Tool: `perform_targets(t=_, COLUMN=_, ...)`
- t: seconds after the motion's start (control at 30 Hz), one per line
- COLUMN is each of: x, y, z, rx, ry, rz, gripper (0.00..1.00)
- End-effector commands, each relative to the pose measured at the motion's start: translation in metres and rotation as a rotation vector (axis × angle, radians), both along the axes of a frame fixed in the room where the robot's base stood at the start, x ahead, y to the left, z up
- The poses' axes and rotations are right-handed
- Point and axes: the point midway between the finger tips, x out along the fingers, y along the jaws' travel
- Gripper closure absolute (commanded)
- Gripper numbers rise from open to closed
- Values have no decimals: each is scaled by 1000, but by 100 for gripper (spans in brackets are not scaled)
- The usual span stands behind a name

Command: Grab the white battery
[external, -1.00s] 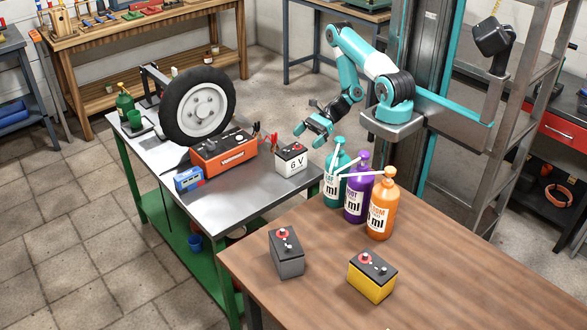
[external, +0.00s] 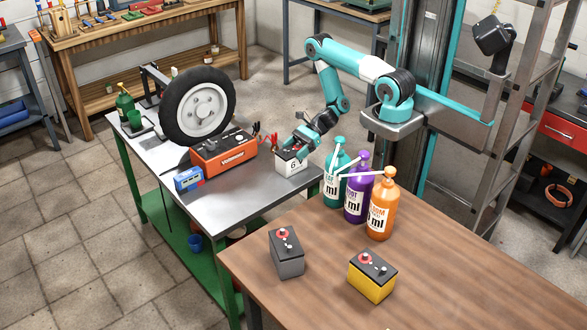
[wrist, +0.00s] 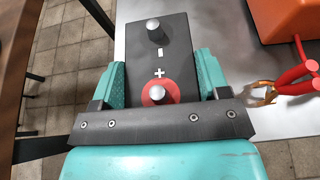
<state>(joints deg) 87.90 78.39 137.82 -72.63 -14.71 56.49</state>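The white battery (external: 288,168) stands upright on the metal top of the green-legged workbench (external: 228,192). It has a black top, partly covered by my gripper (external: 303,146) in the external view. In the wrist view the battery's dark top (wrist: 178,66) shows a plus sign, a minus sign, a red-ringed terminal and a grey terminal. My gripper's two teal fingers (wrist: 160,76) lie on either side of the battery top, close to its sides. I cannot tell whether they press on it.
An orange charger (external: 224,154) with red and black clamps stands just left of the battery. A blue meter (external: 189,179) and a wheel (external: 199,106) are further left. Teal, purple and orange bottles (external: 381,208), a grey battery (external: 287,254) and a yellow battery (external: 371,278) stand on the wooden table.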

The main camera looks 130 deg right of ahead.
Motion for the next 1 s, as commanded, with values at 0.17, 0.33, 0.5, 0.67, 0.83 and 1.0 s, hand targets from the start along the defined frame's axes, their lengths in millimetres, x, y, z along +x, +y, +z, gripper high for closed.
perform_targets(t=0.17, x=0, y=0, z=0, rx=0, ry=0, rz=0, gripper=86)
perform_targets(t=0.33, x=0, y=0, z=2, rx=0, ry=-4, rz=0, gripper=91)
perform_targets(t=0.5, x=0, y=0, z=4, rx=0, ry=-4, rz=0, gripper=91)
perform_targets(t=0.67, x=0, y=-1, z=14, rx=-2, ry=-4, rz=0, gripper=91)
perform_targets(t=0.83, x=0, y=-1, z=43, rx=-4, ry=-5, rz=0, gripper=91)
perform_targets(t=1.0, x=0, y=-1, z=101, rx=-5, ry=-4, rz=1, gripper=91)
